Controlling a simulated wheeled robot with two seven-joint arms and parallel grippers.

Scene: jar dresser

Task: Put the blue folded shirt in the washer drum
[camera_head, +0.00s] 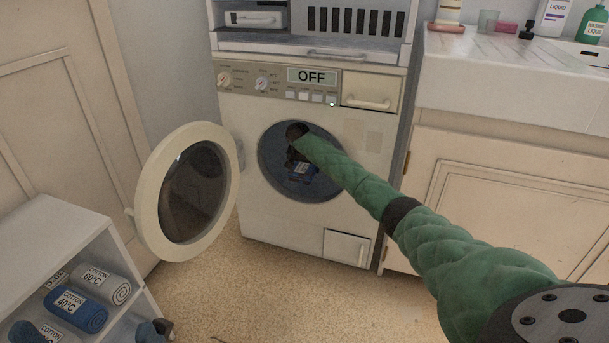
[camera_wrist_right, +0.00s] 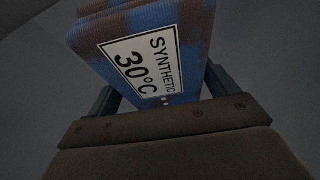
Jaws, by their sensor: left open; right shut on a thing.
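The washer drum (camera_head: 330,186) shows through the round opening of the white washer (camera_head: 365,215), whose door (camera_head: 145,225) stands open to the left. My right arm reaches into the opening. My right gripper (camera_head: 300,162) is inside, shut on the blue folded shirt (camera_head: 302,175). In the right wrist view the shirt (camera_wrist_right: 190,50) is blue with brownish patches and a "SYNTHETIC 30°C" label, between the fingers of the gripper (camera_wrist_right: 160,100). Dark grey drum wall surrounds it.
A white shelf (camera_head: 72,222) at lower left holds rolled cotton items, including a blue roll (camera_head: 75,310) and a grey roll (camera_head: 105,283). A counter (camera_head: 490,65) with bottles stands right of the washer. The washer display reads OFF. Floor before the washer is clear.

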